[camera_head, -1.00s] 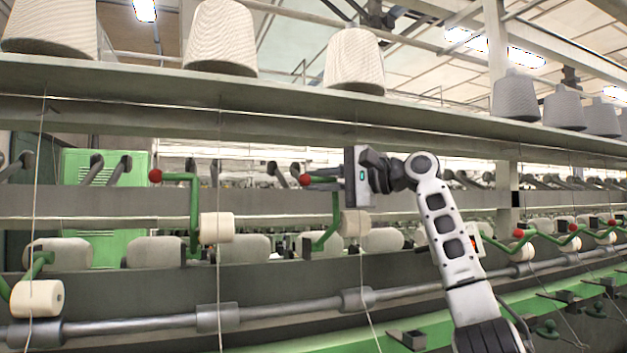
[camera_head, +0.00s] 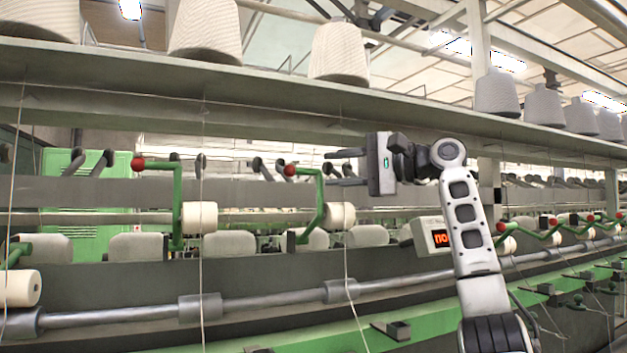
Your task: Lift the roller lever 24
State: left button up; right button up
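My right gripper (camera_head: 328,168) is open and empty, its two fingers pointing left. Just left of the fingertips, with a gap, is the red knob (camera_head: 289,170) of a green roller lever (camera_head: 319,197). That lever stands raised, with a cream roller (camera_head: 339,216) beside its lower part. Another raised lever (camera_head: 177,205) with a red knob is further left, by a second roller (camera_head: 199,217). On the right, several levers (camera_head: 530,236) sit lower. I see no number that tells which lever is 24. My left gripper is not in view.
A small box with a lit red display (camera_head: 440,238) is partly behind my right arm. A long shelf (camera_head: 260,93) bearing large yarn cones (camera_head: 339,52) runs above the levers. A grey shaft (camera_head: 260,307) runs below. Thin threads hang down in front of the machine.

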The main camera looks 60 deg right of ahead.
jog(key=s+d, duration=0.1)
jog(key=s, duration=0.8)
jog(key=shift+d+r+b, duration=0.2)
jog(key=shift+b, duration=0.25)
